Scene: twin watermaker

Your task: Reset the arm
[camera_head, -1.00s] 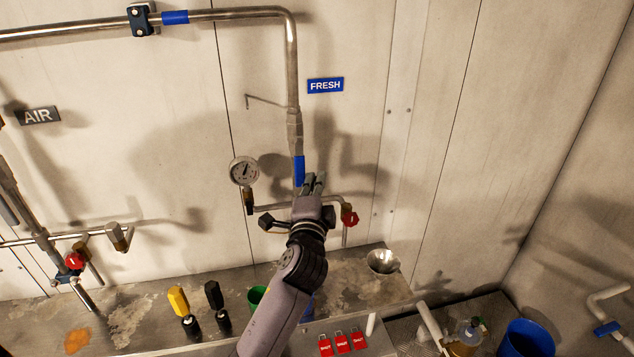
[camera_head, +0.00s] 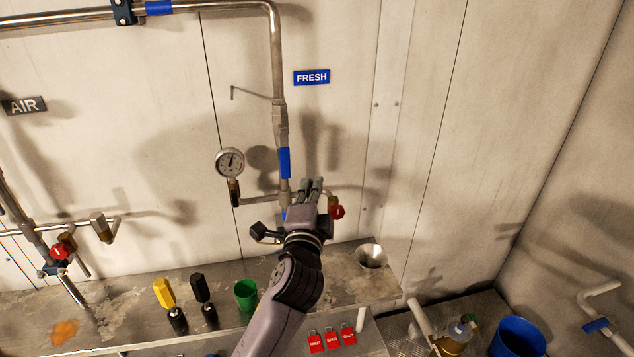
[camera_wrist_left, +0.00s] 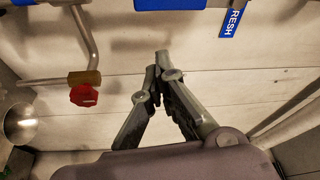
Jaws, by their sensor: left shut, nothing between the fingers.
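My left gripper (camera_head: 312,187) is in front of the wall pipework, just left of the red-handled valve (camera_head: 337,212). Its fingers point up toward the wall. In the left wrist view my gripper (camera_wrist_left: 160,62) has its fingertips together with nothing between them. There the red valve handle (camera_wrist_left: 84,96) is to the left of the fingers, apart from them. My right gripper does not show in either view.
A pressure gauge (camera_head: 230,162) and a vertical pipe with a blue band (camera_head: 285,163) are left of my gripper. A blue bucket (camera_head: 518,338) stands right.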

